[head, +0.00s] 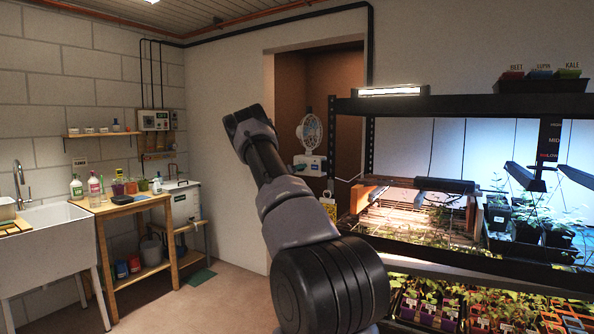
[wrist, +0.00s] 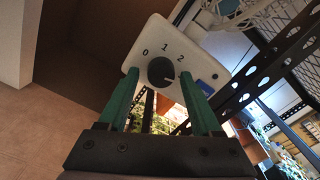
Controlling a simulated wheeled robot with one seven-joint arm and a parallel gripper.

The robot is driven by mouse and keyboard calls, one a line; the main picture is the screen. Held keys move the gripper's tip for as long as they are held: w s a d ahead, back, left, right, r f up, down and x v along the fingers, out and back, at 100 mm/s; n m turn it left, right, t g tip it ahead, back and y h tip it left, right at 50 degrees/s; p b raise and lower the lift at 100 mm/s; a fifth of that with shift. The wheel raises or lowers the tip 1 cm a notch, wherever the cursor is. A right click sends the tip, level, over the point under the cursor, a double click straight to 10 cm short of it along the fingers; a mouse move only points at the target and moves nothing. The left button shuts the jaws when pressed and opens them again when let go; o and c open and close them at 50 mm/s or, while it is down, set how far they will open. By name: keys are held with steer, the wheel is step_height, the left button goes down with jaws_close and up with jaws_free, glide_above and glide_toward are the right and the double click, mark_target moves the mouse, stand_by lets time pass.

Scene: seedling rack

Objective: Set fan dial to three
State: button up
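The fan (head: 310,130) is white and stands on a pale control box (head: 311,166) in front of the brown recess. In the wrist view, the box's white front panel (wrist: 203,55) shows a round black dial (wrist: 161,72) with 0, 1 and 2 printed around it. No 3 is readable; the panel right of the dial is partly covered by a finger. The dial's setting is hard to tell. My gripper (wrist: 160,95) is open, its green fingers apart below and either side of the dial. Contact is not visible. The fingertips are not clear in the head view.
A black-framed seedling rack (head: 432,104) with lit shelves stands right of the fan. A yellow tag (head: 328,206) hangs near its left post. At left are a wooden bench (head: 130,206) and a white sink (head: 50,245).

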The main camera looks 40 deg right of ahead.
steer(key=shift+r, duration=0.1)
steer(key=v, duration=1)
steer(key=shift+s+a, duration=0.15)
steer(key=shift+a, duration=0.2)
